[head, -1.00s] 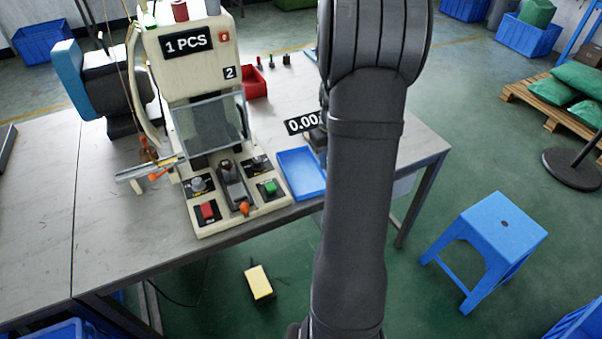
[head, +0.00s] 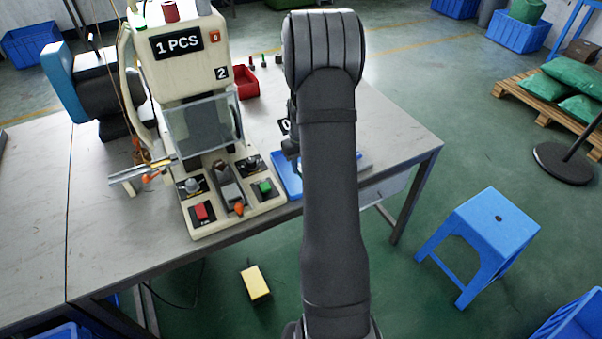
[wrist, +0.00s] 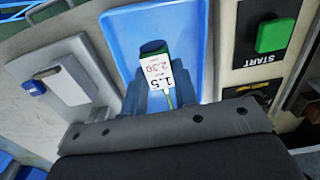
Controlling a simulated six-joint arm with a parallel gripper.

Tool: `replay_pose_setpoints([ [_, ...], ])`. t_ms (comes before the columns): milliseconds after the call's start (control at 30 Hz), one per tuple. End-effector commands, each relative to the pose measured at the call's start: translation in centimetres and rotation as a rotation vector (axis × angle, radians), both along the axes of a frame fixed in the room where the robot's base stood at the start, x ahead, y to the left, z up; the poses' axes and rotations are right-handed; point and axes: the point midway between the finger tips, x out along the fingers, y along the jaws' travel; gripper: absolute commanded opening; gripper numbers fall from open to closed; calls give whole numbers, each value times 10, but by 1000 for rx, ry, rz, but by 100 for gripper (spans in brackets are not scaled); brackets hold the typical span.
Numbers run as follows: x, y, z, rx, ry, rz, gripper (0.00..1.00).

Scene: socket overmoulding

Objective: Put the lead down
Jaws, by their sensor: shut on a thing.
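The lead (wrist: 170,98) shows in the wrist view as a short yellow-green wire with a dark green end (wrist: 153,47) and a white printed tag (wrist: 160,72). It is over the blue tray (wrist: 117,33); I cannot tell whether it touches the tray floor. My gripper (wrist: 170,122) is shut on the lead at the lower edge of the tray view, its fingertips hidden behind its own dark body. In the head view my arm hides the gripper and most of the lead; the blue tray (head: 281,184) shows partly to the left of it.
The press machine (head: 190,75) stands left of the tray, with a green start button (wrist: 274,36) beside the tray. A pale device (wrist: 68,82) sits on the tray's other side. A red bin (head: 245,82) is behind. A blue stool (head: 490,222) stands on the floor at right.

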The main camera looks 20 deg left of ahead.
Motion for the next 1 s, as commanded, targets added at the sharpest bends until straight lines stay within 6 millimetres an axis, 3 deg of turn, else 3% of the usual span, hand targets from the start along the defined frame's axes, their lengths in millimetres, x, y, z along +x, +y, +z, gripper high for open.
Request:
replay_pose_setpoints([
  [300, -1, 0, -39, -1, 2, -1, 4],
  [667, -1, 0, -43, 0, 1, -1, 4],
  [700, 0, 0, -42, 0, 1, -1, 34],
  [767, 0, 0, -42, 0, 1, -1, 46],
  [1000, -1, 0, -42, 0, 1, -1, 48],
])
